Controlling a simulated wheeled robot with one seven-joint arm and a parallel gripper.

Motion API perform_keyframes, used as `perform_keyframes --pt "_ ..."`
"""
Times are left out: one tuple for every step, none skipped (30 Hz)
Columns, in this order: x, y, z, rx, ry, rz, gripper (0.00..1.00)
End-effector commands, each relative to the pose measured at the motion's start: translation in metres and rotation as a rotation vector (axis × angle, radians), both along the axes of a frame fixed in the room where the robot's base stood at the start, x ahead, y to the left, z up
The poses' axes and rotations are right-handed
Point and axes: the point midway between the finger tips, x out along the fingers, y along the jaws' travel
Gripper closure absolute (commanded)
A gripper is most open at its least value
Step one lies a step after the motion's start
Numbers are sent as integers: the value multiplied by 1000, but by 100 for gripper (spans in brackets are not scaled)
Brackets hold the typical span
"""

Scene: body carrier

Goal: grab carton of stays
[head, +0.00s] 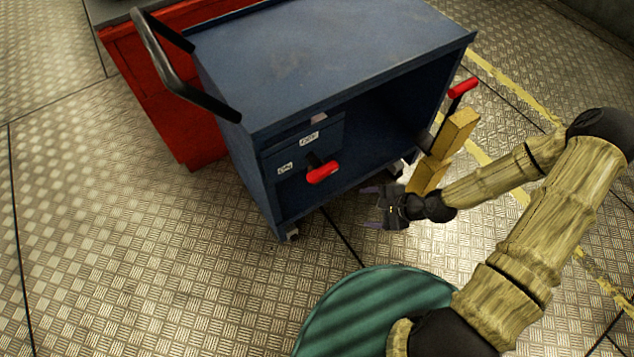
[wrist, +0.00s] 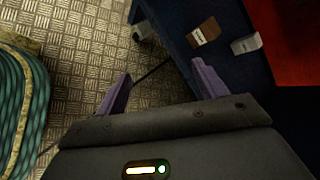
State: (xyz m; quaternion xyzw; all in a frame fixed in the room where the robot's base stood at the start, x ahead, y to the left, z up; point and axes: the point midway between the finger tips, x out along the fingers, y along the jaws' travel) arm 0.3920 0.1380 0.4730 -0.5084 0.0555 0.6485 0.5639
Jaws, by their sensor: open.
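I cannot pick out a carton of stays for certain in either view. In the wrist view a small brown piece with a white label (wrist: 205,32) shows against the dark blue cart (wrist: 172,22); I cannot tell whether it is a carton or part of the cart. In the head view the blue cart (head: 330,50) has an open, shadowed bay on its right side, and its inside is mostly hidden. My gripper (head: 371,207) is open and empty, low in front of that bay. Its two purple fingers also show apart in the wrist view (wrist: 162,74).
A drawer front with white labels and a red handle (head: 322,173) is at the cart's left. Tan block-like pieces (head: 457,132) and another red handle (head: 463,87) stand at its right. A red cabinet (head: 160,85) is behind. Metal floor is clear at left.

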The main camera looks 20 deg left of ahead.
Motion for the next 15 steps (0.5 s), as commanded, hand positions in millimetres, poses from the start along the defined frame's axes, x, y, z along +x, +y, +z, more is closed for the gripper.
perform_keyframes --pt "0 9 -30 61 26 -46 29" --pt "1 14 -38 97 40 -73 29" --pt "2 21 -47 146 58 -112 29" --pt "3 26 -55 183 72 -139 29" --pt "5 31 -62 221 88 -168 29" --pt "7 37 -70 273 106 -206 29" --pt "9 42 -76 310 122 -236 29" --pt "11 46 -82 351 135 -265 29" --pt "13 51 -90 404 158 -303 29" --pt "16 55 -95 445 173 -332 29" --pt "19 58 -100 485 189 -361 29" --pt "22 62 -106 541 210 -398 29" --pt "25 65 -110 584 226 -428 29" --pt "28 67 -115 626 242 -456 29" --pt "33 70 -120 685 264 -495 29"
